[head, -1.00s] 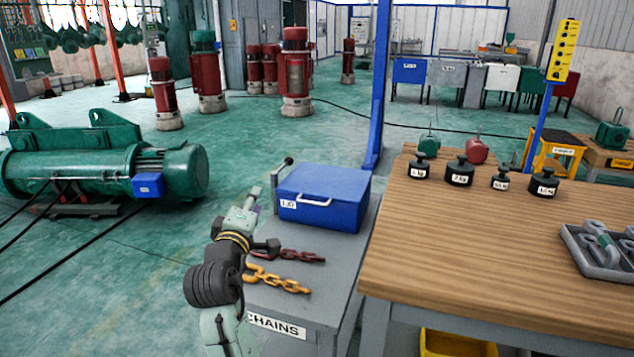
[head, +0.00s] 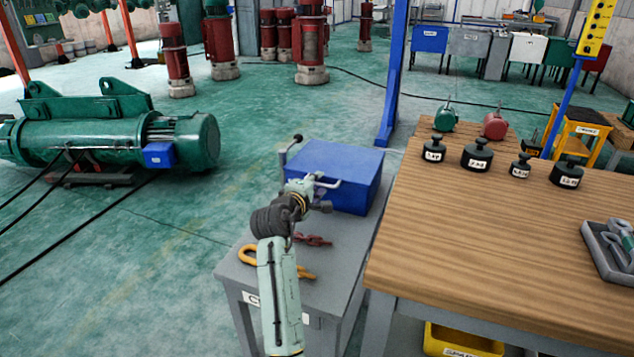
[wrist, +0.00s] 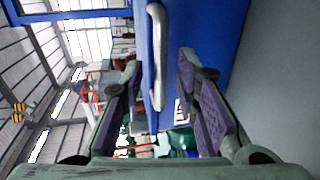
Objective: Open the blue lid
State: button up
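The blue lid (head: 345,160) is shut on the blue box, which stands on the grey cabinet labelled for chains. A pale bar handle (head: 329,184) is on the front of the box, partly hidden behind my gripper (head: 316,190). In the wrist view the handle (wrist: 156,55) runs upright against the blue face (wrist: 205,30). My gripper (wrist: 162,82) is open there, one finger on each side of the handle's line. I cannot tell whether either finger touches it.
A lever with a black knob (head: 296,139) stands at the box's left. The wooden table (head: 470,245) with several weights stands close on the right.

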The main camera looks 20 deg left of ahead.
jog(key=shift+w+f, duration=0.15)
jog(key=shift+w, duration=0.25)
jog(key=shift+c, duration=0.3)
grip_shut()
dwell(0.4)
